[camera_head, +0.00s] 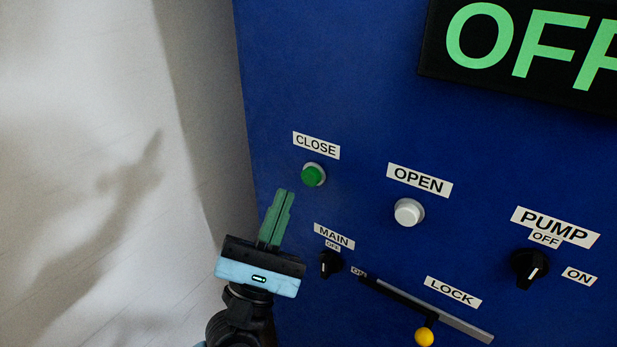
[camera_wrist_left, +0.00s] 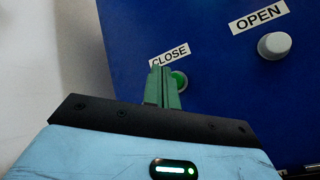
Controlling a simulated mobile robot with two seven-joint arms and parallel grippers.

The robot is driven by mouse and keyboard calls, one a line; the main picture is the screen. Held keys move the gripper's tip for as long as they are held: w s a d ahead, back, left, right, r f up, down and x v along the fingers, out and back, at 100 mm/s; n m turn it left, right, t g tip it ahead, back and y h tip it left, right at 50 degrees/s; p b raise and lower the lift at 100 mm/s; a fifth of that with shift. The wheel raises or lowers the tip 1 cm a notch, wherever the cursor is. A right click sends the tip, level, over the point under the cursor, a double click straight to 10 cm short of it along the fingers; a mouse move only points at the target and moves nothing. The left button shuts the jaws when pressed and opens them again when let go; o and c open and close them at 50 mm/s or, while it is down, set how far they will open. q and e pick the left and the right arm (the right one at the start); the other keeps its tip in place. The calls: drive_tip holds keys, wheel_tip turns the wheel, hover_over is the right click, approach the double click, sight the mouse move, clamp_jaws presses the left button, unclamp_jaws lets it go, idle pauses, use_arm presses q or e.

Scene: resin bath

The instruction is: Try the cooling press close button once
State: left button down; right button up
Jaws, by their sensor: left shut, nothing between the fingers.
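The green close button (camera_head: 313,175) sits on the blue panel (camera_head: 330,60) under a white CLOSE label (camera_head: 316,146). In the left wrist view the button (camera_wrist_left: 180,79) shows just right of the fingertips, partly covered by them. My left gripper (camera_head: 284,194) is shut and empty, its green fingers pointing up toward the button from below left. In the head view a small gap shows between the fingertips and the button. I cannot tell how far the tips are from the panel. My right gripper is not in view.
Right of the button is a white OPEN button (camera_head: 409,212). Below are a black MAIN knob (camera_head: 331,263), a PUMP knob (camera_head: 529,265) and a LOCK lever with a yellow ball (camera_head: 424,336). A display (camera_head: 530,45) reads OFF, cut off at the frame edge. A pale surface lies left.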

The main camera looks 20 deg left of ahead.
sight(312, 176)
use_arm(q)
drive_tip(key=w, duration=0.1)
drive_tip(key=w+d, duration=0.1)
drive_tip(key=shift+w, duration=0.3)
idle(0.8)
idle(0.8)
drive_tip(key=shift+w, duration=0.15)
drive_tip(key=shift+w+d+b, duration=0.15)
drive_tip(key=shift+w+b, duration=0.1)
drive_tip(key=shift+b, duration=0.05)
idle(0.4)
